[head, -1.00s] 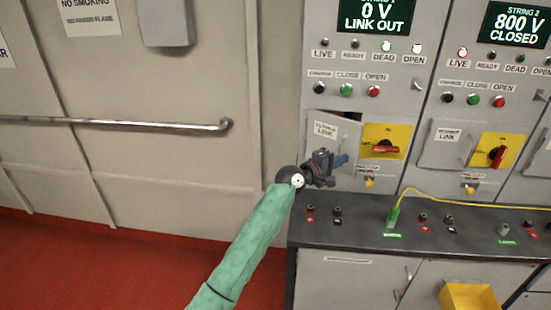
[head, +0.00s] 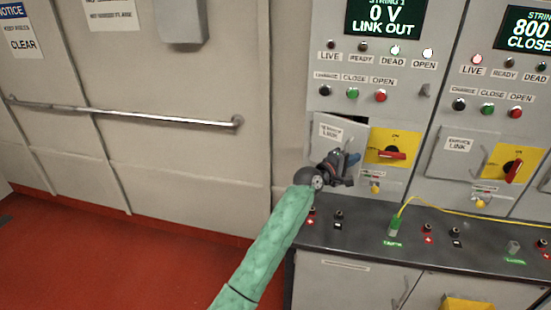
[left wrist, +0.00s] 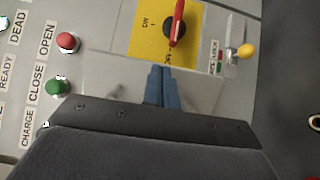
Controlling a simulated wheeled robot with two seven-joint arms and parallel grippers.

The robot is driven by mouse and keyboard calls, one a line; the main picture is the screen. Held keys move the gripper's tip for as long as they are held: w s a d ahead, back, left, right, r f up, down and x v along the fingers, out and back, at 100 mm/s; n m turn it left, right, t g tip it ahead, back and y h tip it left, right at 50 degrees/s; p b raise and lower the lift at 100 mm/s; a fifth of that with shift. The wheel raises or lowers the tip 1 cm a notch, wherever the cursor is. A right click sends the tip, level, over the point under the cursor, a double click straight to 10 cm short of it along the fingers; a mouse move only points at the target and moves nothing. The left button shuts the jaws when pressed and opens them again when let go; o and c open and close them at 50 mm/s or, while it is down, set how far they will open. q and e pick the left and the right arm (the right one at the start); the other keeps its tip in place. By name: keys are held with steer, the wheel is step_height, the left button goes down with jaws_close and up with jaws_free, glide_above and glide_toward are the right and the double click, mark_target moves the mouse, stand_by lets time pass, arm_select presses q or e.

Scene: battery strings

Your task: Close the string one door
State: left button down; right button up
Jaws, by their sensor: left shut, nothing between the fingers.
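The string one door (head: 327,148) is the light grey "service link" door on the left cabinet, under the "0 V LINK OUT" display. It stands slightly ajar, with a dark gap along its top edge. My left gripper (head: 353,159) is in front of the door's lower right part, beside the yellow switch plate. Its blue fingers are together and empty; they also show in the left wrist view (left wrist: 162,88), pointing at the grey panel below the yellow plate. I cannot tell whether they touch the door. My right gripper is in neither view.
The yellow plate (head: 377,157) with a red rotary handle (head: 392,155) is right of the door. A dark ledge (head: 370,236) with sockets and a yellow cable (head: 455,208) runs below. The string two cabinet (head: 440,118) is to the right. A handrail (head: 150,116) is on the left wall.

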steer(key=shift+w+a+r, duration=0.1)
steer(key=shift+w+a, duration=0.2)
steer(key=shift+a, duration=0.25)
